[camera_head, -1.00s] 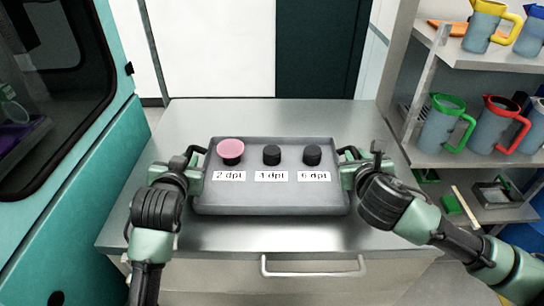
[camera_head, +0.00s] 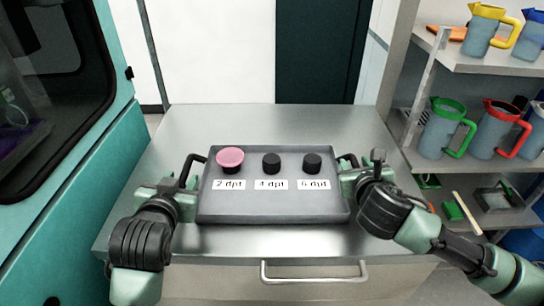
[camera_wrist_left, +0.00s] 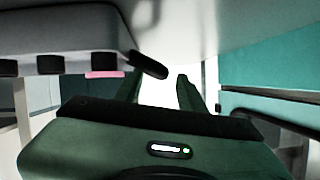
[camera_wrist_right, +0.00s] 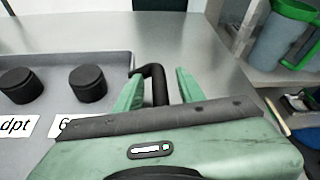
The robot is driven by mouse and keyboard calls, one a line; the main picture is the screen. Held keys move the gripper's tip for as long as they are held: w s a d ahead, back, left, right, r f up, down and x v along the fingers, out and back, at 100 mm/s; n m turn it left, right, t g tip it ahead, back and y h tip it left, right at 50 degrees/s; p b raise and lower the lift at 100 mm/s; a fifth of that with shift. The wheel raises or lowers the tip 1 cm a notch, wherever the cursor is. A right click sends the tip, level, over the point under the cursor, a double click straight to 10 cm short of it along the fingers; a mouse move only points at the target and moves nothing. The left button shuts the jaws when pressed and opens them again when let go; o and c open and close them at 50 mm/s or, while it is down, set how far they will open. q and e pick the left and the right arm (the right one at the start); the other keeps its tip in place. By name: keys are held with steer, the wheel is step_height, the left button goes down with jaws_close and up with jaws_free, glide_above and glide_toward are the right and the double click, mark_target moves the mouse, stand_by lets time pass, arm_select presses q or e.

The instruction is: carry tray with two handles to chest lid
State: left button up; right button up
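A dark handle stands at each side. My left gripper (camera_head: 180,188) is beside the left handle (camera_head: 188,168); in the left wrist view its fingers (camera_wrist_left: 160,85) are apart, with the handle (camera_wrist_left: 148,65) near one fingertip. My right gripper (camera_head: 352,172) is at the right handle; in the right wrist view its open fingers (camera_wrist_right: 157,88) stand either side of the handle (camera_wrist_right: 157,75). I cannot identify a chest lid.
The steel top (camera_head: 355,125) is bare behind the tray. A drawer handle (camera_head: 313,279) is on the cabinet front. A teal cabinet (camera_head: 95,185) with dark glass stands left. Shelves (camera_head: 480,160) with coloured-handled jugs stand right.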

arm_select(q)
steer(key=v, duration=0.4)
steer(key=shift+s, duration=0.1)
steer(key=shift+s+r, duration=0.1)
steer(key=shift+s, duration=0.1)
arm_select(e)
steer(key=shift+s, duration=0.1)
steer(key=shift+s+r, duration=0.1)
steer(key=shift+s, duration=0.1)
steer(key=v, duration=1.1)
steer(key=shift+s+r, duration=0.1)
steer(key=shift+s, duration=0.1)
